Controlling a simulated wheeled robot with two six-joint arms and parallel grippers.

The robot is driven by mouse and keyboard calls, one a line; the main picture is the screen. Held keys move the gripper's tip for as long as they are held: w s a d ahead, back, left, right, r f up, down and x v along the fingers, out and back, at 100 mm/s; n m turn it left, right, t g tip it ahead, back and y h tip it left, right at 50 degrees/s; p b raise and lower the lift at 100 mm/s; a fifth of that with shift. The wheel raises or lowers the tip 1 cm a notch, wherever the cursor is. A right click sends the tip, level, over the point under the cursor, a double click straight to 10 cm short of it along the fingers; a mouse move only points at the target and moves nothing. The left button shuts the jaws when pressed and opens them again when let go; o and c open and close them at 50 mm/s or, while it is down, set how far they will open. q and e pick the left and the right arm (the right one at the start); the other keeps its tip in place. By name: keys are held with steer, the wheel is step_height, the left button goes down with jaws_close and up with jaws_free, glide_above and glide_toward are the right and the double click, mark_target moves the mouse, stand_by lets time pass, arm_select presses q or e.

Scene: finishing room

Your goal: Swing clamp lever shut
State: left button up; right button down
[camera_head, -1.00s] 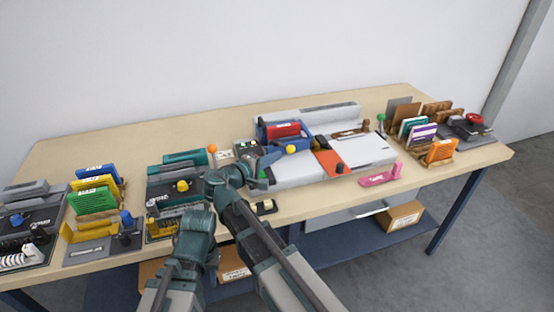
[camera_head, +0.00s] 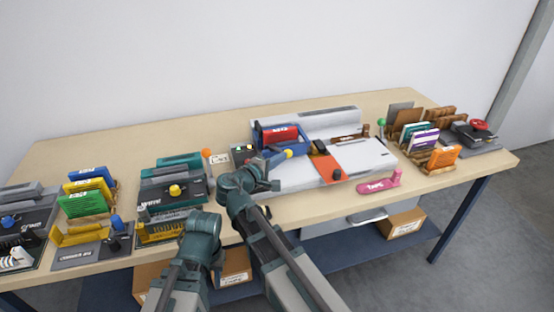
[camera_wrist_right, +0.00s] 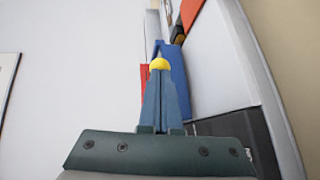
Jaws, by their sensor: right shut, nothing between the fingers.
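A blue clamp-like holder (camera_head: 297,144) with a red block (camera_head: 279,134) in it stands on the pale grey board of a machine (camera_head: 349,161). A yellow ball knob (camera_head: 289,153) sits at its front; I take it for the lever's end, but the lever's shaft is hidden. My right gripper (camera_head: 280,156) is shut and empty, its fingertips right at the knob. In the right wrist view the yellow knob (camera_wrist_right: 160,63) shows just beyond the closed fingers (camera_wrist_right: 160,80), before the blue holder (camera_wrist_right: 178,80). I cannot tell if they touch. My left gripper is not in view; only its arm shows.
An orange plate (camera_head: 325,167) with a dark knob lies right of the holder. A pink tool (camera_head: 378,184) lies at the front edge. A green-knobbed lever (camera_head: 382,123) and card racks (camera_head: 440,160) stand right. Other fixtures (camera_head: 172,190) stand left. The table's back strip is clear.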

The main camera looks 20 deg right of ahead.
steer(key=shift+s+d+n+t+y, duration=0.3)
steer(key=shift+d+n+t+y, duration=0.5)
steer(key=shift+d, duration=0.1)
steer(key=shift+w+d, duration=0.25)
steer(key=shift+w, duration=0.1)
steer(key=shift+w+d, duration=0.3)
steer(key=shift+d, duration=0.35)
steer(key=shift+s+d+n+t+y, duration=0.1)
steer(key=shift+d+n+t+y, duration=0.2)
steer(key=shift+d+y, duration=0.15)
steer(key=shift+w+d+n+t+y, duration=0.25)
steer(key=shift+d+n+t+y, duration=0.05)
steer(key=shift+d+n+y, duration=0.1)
steer(key=shift+w+d, duration=0.15)
steer(key=shift+w, duration=0.2)
steer(key=shift+w+d+n+y, duration=0.1)
steer(key=shift+d+n+y, duration=0.15)
steer(key=shift+d+n, duration=0.1)
steer(key=shift+w+d+n+t+y, duration=0.3)
steer(key=shift+w+n+t+y, duration=0.1)
steer(key=shift+n+y, duration=0.15)
steer(key=shift+w+d+n+t+y, duration=0.3)
steer(key=shift+n+t+y, duration=0.1)
steer(key=shift+y, duration=0.25)
steer(key=shift+w+y, duration=0.2)
steer(key=shift+y, duration=0.1)
steer(key=shift+w+d, duration=0.5)
steer(key=shift+w, duration=0.3)
